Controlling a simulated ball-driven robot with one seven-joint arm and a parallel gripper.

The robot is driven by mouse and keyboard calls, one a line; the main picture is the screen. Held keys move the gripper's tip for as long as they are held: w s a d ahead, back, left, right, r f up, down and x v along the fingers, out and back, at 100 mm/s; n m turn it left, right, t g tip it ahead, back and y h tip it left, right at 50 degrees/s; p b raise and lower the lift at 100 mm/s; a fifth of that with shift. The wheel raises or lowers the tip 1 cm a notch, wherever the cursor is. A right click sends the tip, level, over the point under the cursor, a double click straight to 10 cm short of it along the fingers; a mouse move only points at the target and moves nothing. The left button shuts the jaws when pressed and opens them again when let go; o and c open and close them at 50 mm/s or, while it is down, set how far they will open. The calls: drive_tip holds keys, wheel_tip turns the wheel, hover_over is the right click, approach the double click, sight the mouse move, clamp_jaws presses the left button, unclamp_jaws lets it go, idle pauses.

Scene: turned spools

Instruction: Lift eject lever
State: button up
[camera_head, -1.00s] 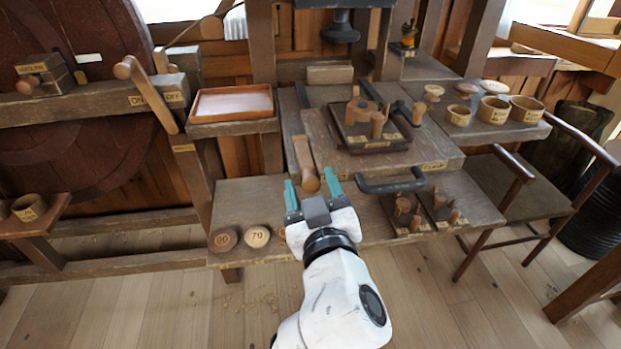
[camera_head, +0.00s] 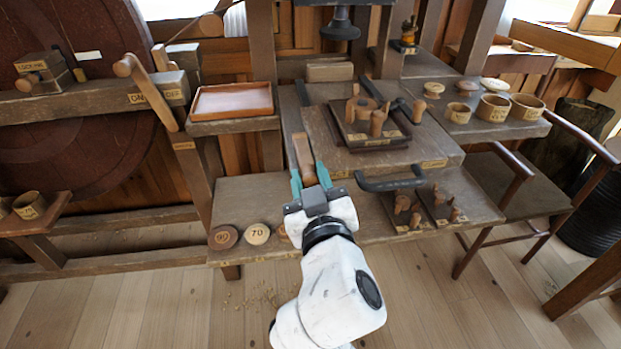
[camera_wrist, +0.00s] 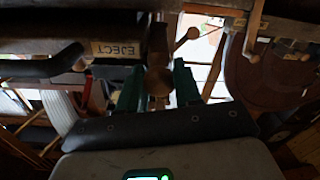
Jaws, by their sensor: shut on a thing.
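The eject lever (camera_head: 304,153) is a wooden handle on the front left of the raised middle bench block. Its round end also shows between the fingers in the wrist view (camera_wrist: 158,80). My gripper (camera_head: 309,177) is shut on this end, with one green finger on each side. In the wrist view my gripper (camera_wrist: 157,88) covers part of the lever. An EJECT label (camera_wrist: 115,49) is on the wooden edge beside the lever. The lever's knob is mostly hidden in the head view.
A dark curved bar handle (camera_head: 390,181) is close to the right of my gripper. Round discs (camera_head: 258,234) lie on the lower shelf to the left. A block with wooden pegs (camera_head: 371,122) stands on the bench above. A shallow tray (camera_head: 232,101) is at upper left.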

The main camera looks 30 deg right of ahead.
sight(307, 166)
clamp_jaws()
wheel_tip(307, 166, up, 3)
drive_tip(key=g+p, duration=0.1)
drive_tip(key=p, duration=0.5)
drive_tip(key=shift+w+f, duration=0.1)
drive_tip(key=shift+f, duration=0.05)
drive_tip(key=r+g+p, duration=0.1)
drive_tip(key=p, duration=0.3)
drive_tip(key=w+r+g+y+p, duration=0.1)
drive_tip(key=p, duration=0.4)
drive_tip(key=shift+d+r+g, duration=0.15)
drive_tip(key=shift+r+g, duration=0.15)
drive_tip(key=shift+r, duration=0.1)
drive_tip(key=p, duration=0.2)
drive_tip(key=r+g+p, duration=0.1)
drive_tip(key=shift+w+d+g+y+p, duration=0.15)
drive_tip(key=shift+w+g+y+p, duration=0.15)
drive_tip(key=shift+w+p, duration=0.1)
drive_tip(key=shift+w+d+r+p, duration=0.1)
drive_tip(key=shift+w+r+p, duration=0.35)
drive_tip(key=shift+r+p, duration=0.15)
